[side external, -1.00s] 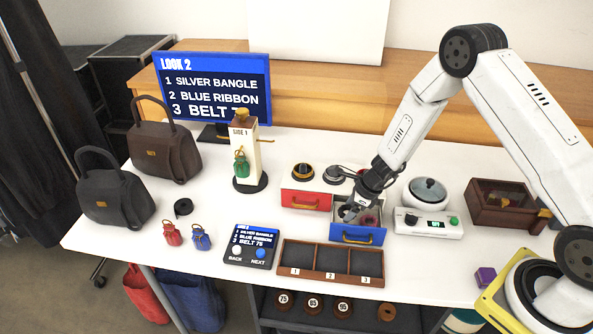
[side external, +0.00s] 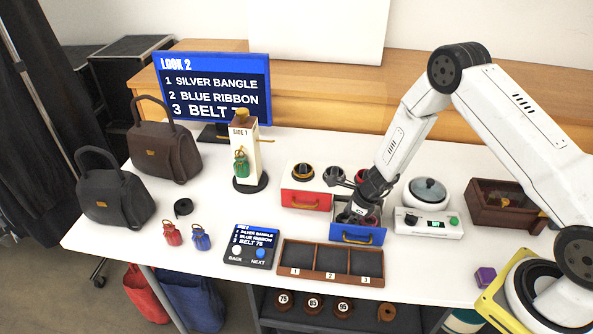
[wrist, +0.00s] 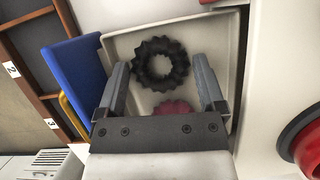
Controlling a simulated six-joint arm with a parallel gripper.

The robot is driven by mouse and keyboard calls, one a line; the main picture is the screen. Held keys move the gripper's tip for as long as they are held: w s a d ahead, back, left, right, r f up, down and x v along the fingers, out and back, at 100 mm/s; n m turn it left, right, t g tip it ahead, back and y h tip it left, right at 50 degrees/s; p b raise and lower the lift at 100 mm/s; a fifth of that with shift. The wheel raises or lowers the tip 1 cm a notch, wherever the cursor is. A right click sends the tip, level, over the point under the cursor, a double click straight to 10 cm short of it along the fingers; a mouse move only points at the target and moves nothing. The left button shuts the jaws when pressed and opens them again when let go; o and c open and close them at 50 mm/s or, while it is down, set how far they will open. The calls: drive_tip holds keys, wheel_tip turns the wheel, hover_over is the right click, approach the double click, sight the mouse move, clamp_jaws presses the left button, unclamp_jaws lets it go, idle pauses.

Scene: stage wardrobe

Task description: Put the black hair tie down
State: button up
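The black hair tie (wrist: 160,64), a dark scalloped ring, lies in the open blue-fronted drawer (side external: 357,236) in the wrist view. A dark pink scalloped ring (wrist: 174,107) is beside it, partly hidden by my gripper's body. My gripper (wrist: 160,72) is open over the drawer, with one finger on either side of the black hair tie and a gap to each. In the side view my gripper (side external: 356,214) reaches down into the drawer and hides most of its inside.
A numbered three-part tray (side external: 331,275) lies in front. A white device with a green button (side external: 428,225) stands close to the right. A screen (side external: 213,85) stands at the back left.

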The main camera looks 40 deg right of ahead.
drive_tip(key=shift+r, duration=0.1)
idle(0.3)
drive_tip(key=shift+s+d+r, duration=0.15)
drive_tip(key=shift+d+r, duration=0.05)
drive_tip(key=shift+r, duration=0.5)
drive_tip(key=v, duration=1)
drive_tip(key=shift+s+r, duration=0.15)
drive_tip(key=shift+r, duration=0.1)
drive_tip(key=shift+d, duration=0.1)
drive_tip(key=s+a+r+n+h, duration=0.1)
drive_tip(key=s+a+r+n, duration=0.2)
drive_tip(key=n, duration=1.1)
drive_tip(key=s+a+r+n+h, duration=0.1)
drive_tip(key=s+a+r+n, duration=0.2)
drive_tip(key=s+r+n, duration=0.7)
drive_tip(key=s+n, duration=0.1)
drive_tip(key=n, duration=0.3)
drive_tip(key=shift+a+r+g+h, duration=0.25)
drive_tip(key=shift+r+g+h, duration=0.05)
drive_tip(key=shift+g+h, duration=0.1)
